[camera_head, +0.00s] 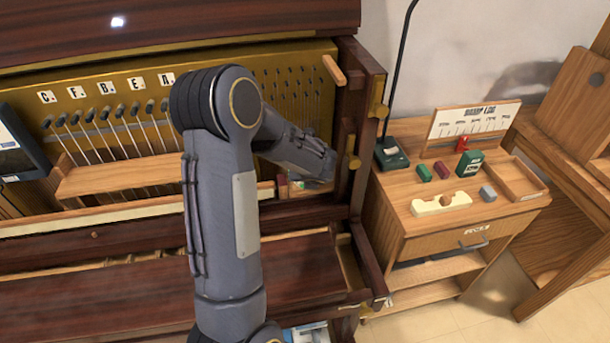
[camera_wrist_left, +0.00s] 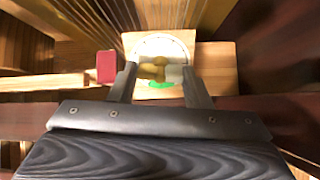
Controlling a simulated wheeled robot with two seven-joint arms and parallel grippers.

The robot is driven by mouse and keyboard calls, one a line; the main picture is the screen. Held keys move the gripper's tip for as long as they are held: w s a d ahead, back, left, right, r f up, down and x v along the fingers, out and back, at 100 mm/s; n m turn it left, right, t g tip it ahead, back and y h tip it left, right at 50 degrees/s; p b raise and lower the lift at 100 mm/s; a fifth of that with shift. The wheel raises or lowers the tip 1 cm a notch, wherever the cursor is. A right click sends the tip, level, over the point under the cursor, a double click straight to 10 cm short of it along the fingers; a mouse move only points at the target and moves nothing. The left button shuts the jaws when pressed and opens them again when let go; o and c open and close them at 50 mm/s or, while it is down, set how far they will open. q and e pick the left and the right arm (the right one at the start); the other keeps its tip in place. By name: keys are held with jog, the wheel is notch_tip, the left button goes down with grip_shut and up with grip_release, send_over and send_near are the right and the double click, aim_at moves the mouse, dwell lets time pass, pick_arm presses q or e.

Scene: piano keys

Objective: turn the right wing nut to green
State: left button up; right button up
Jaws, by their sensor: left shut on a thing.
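In the left wrist view, my left gripper (camera_wrist_left: 160,74) is shut on a brass wing nut (camera_wrist_left: 152,70), with one finger on each side of it. The wing nut sits in front of a round white dial (camera_wrist_left: 157,45) on a pale wooden plate (camera_wrist_left: 216,62). A green mark (camera_wrist_left: 160,84) shows at the dial's near edge, just below the nut. The nut's wings look roughly level across the picture, but its exact angle is hard to tell. In the head view, my left arm hides the wing nut and the dial; the gripper end lies inside the piano's right end. My right gripper is out of view.
A red block (camera_wrist_left: 106,66) stands close beside the left finger. A wooden cabinet (camera_head: 440,225) with small items stands farther right. Lettered hammers (camera_head: 115,115) line the left.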

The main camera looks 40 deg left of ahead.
pick_arm(q)
jog(key=m+p, duration=0.2)
jog(key=shift+r+m, duration=0.2)
jog(key=shift+m, duration=0.1)
jog(key=shift+f+m, duration=0.2)
jog(key=shift+m, duration=0.4)
jog(key=shift+r+m+p, duration=0.2)
jog(key=shift+m+p, duration=0.9)
jog(key=shift+p, duration=0.15)
jog(key=shift+f+m+p, duration=0.1)
jog(key=shift+m+p, duration=0.2)
jog(key=shift+m, duration=0.4)
jog(key=shift+f, duration=0.1)
